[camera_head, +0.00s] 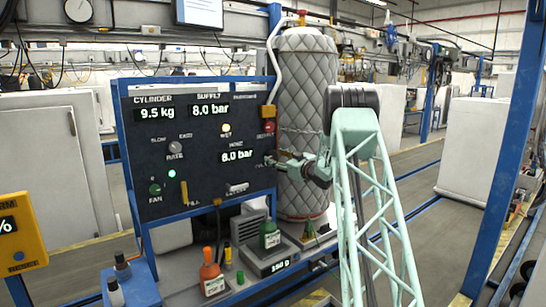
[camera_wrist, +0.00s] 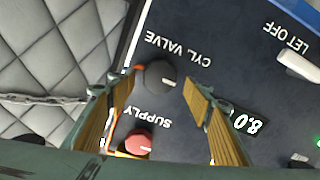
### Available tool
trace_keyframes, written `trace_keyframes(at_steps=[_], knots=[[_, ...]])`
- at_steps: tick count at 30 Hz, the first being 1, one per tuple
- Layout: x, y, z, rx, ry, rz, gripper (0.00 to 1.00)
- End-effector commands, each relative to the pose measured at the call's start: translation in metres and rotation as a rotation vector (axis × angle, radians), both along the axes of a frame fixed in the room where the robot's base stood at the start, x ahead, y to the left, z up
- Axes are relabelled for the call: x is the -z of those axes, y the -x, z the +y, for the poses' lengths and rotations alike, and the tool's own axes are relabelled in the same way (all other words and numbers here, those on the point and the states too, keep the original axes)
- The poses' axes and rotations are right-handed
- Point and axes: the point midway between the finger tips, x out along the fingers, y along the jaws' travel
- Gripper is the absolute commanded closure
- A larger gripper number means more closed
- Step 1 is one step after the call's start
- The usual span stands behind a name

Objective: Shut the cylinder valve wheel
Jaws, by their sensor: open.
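VALVE" on the dark panel (camera_head: 140,128). My gripper (camera_wrist: 158,84) is open in the wrist view, its two fingers on either side of the wheel. I cannot tell whether either finger touches it. In the head view my gripper (camera_head: 277,160) is at the panel's right edge and hides the wheel. The panel displays read cylinder 9.5 kg, supply 8.0 bar and hose 8.0 bar.
A red supply knob (camera_wrist: 135,146) sits close to one finger. A white let-off handle (camera_wrist: 298,65) is farther along the panel. A quilted cylinder (camera_head: 303,100) with a chain (camera_wrist: 40,99) stands beside the panel. Bottles, including an orange one (camera_head: 211,275), stand below.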

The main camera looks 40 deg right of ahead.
Motion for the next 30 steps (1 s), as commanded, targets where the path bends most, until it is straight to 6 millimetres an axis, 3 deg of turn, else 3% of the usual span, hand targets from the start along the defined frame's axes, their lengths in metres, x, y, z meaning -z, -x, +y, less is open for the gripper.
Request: trace_keyframes(at_steps=[9, 20, 28, 30], knots=[[0.0, -0.023, -0.001, 0.0, 0.001, 0.0, 0.53], [0.0, -0.025, -0.002, 0.0, 0.0, 0.0, 0.53], [0.0, -0.025, -0.001, 0.0, 0.0, 0.0, 0.76], [0.0, -0.025, -0.001, 0.0, 0.0, 0.0, 0.78]])
